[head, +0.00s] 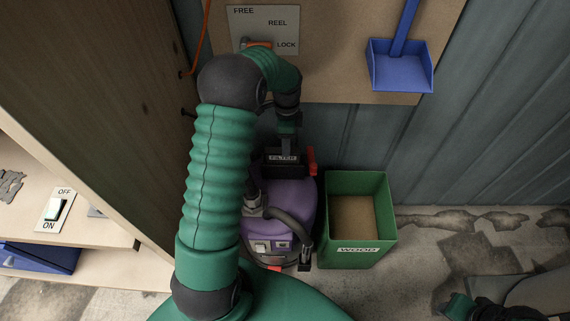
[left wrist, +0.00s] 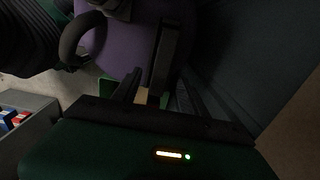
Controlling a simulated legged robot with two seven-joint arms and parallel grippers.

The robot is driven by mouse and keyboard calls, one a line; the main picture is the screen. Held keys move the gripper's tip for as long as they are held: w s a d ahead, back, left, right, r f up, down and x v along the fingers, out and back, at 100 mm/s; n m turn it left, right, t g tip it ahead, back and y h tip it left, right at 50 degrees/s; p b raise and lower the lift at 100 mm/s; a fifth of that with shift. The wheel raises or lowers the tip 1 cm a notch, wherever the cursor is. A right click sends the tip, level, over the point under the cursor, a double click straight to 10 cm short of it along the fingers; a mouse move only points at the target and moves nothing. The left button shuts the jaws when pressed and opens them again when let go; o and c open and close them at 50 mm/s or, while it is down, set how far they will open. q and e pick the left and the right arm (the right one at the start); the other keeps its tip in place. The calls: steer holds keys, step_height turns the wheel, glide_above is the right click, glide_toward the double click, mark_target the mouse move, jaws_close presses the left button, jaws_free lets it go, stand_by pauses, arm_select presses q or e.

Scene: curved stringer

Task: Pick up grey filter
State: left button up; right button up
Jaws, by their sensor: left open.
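A purple vacuum (head: 290,205) stands on the floor, with a black holder labelled FILTER (head: 283,158) at its back. My left gripper (head: 287,143) is over this holder, pointing down. In the left wrist view its two dark fingers (left wrist: 156,92) are apart, with a dark upright slab (left wrist: 164,52) showing between them, probably the grey filter. I cannot tell whether the fingers touch it. The purple vacuum body (left wrist: 113,45) shows behind. At the lower right of the head view is a dark and green end of my right arm; its fingers cannot be made out.
A green WOOD bin (head: 358,250) stands close right of the vacuum. A board with a FREE/REEL/LOCK switch panel (head: 263,28) and a blue dustpan (head: 400,70) is on the wall behind. A wooden cabinet with an ON/OFF switch (head: 55,208) stands left.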

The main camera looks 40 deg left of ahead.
mark_target(281, 153)
arm_select(q)
steer(key=shift+a+f, duration=0.25)
steer(key=shift+f, duration=0.65)
steer(key=shift+a+f, duration=0.25)
steer(key=shift+f, duration=0.05)
steer(key=f, duration=0.1)
steer(key=f+b, duration=0.1)
steer(key=f, duration=0.1)
steer(key=f+b, duration=0.1)
steer(key=shift+s+f, duration=0.35)
steer(key=shift+a+r, duration=0.1)
steer(key=shift+a, duration=0.05)
steer(key=shift+c, duration=0.8)
steer(key=shift+s+a, duration=0.1)
steer(key=shift+a, duration=0.05)
steer(key=c, duration=0.5)
jaws_close()
arm_select(e)
steer(key=shift+a+f, duration=0.15)
steer(key=shift+f, duration=0.35)
steer(key=shift+a+f, duration=0.15)
steer(key=shift+f, duration=0.35)
